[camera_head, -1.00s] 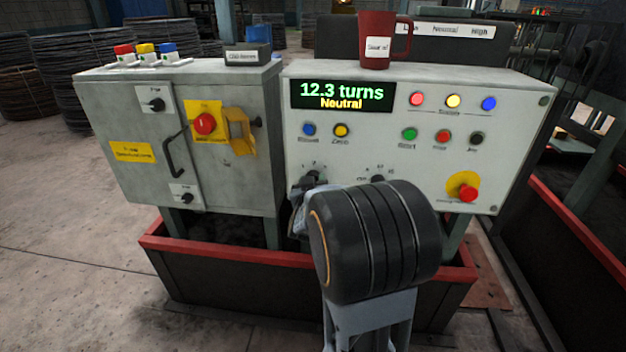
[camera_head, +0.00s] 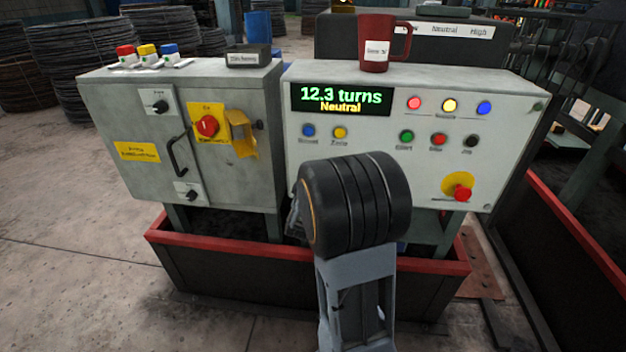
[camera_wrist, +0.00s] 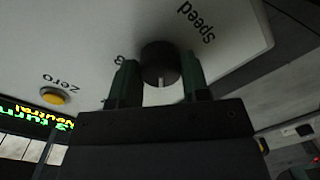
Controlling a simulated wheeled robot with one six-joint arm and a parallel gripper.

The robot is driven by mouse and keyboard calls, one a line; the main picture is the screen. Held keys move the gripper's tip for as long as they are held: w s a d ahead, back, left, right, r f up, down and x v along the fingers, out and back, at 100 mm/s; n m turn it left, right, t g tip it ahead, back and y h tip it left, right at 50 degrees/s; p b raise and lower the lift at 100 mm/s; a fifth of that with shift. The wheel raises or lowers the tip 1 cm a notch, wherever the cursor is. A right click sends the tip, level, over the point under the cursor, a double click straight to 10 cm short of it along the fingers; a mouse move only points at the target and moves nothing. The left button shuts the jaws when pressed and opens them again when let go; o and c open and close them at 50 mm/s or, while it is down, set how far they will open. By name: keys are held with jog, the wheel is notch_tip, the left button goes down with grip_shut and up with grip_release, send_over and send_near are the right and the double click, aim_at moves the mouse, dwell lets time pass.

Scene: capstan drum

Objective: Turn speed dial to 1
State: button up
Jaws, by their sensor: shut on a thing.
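The speed dial (camera_wrist: 160,60) is a dark round knob on a pale panel in the wrist view, with the printed word Speed beside it. A short white mark shows on the knob's edge, towards my gripper. My gripper (camera_wrist: 160,82) has its two dark green fingers on either side of the knob, shut on it. One printed digit shows beside the left finger, too small to read surely. In the head view my arm's thick black link hides the dial and most of my gripper. The display (camera_head: 341,99) reads 12.3 turns, Neutral.
A yellow Zero button (camera_wrist: 53,95) is near the left finger, also seen in the head view (camera_head: 340,132). A red emergency button (camera_head: 462,193) is at lower right. A red mug (camera_head: 374,45) stands on top. A grey cabinet (camera_head: 105,110) is on the left; a red-rimmed trough (camera_head: 230,246) lies below.

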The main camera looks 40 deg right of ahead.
jog(key=shift+n, duration=0.3)
jog(key=o, duration=0.9)
jog(key=shift+a, duration=0.1)
